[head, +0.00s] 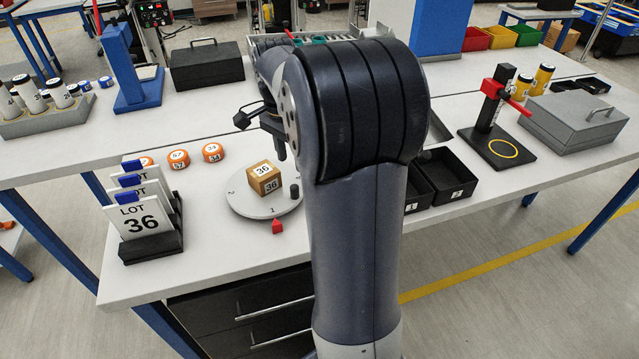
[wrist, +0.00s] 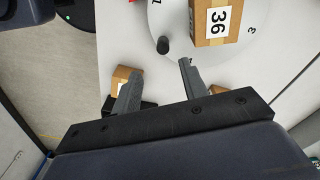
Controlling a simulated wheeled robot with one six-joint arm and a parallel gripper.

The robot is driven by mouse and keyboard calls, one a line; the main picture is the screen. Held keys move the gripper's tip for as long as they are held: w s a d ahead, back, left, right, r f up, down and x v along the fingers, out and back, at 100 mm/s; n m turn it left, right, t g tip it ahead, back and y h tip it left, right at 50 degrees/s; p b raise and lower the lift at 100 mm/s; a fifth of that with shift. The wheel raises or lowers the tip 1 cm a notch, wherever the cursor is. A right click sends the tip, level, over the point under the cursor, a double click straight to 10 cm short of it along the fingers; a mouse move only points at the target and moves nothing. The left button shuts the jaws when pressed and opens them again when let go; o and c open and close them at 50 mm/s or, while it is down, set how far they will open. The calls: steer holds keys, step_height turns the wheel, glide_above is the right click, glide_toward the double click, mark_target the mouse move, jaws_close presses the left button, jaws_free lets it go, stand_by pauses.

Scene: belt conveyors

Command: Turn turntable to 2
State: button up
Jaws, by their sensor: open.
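The turntable is a pale round disc (head: 243,203) on the white bench in the head view, with numbers on its rim. The number 1 faces the red pointer (head: 277,227) on the bench; a 2 shows at the left rim. A cardboard box marked 36 (head: 265,179) stands on the disc. A dark upright knob (head: 295,190) rises near its right edge. In the wrist view the disc (wrist: 236,53), box (wrist: 212,20) and knob (wrist: 162,46) are at the top. My gripper (wrist: 160,69) is open and empty, its fingertips just short of the knob in that picture. My arm partly hides the gripper in the head view.
A black rack with LOT 36 cards (head: 150,245) stands left of the disc. Orange-topped discs (head: 212,152) lie behind it. Black bins (head: 445,178) stand to the right. Small cardboard boxes (wrist: 124,76) show beside my fingers in the wrist view.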

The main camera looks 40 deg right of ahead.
mark_target(294, 187)
steer(key=shift+m, duration=0.8)
steer(key=f, duration=1)
steer(key=shift+d+f, duration=0.1)
steer(key=shift+d, duration=0.15)
steer(key=shift+c, duration=0.2)
jaws_close()
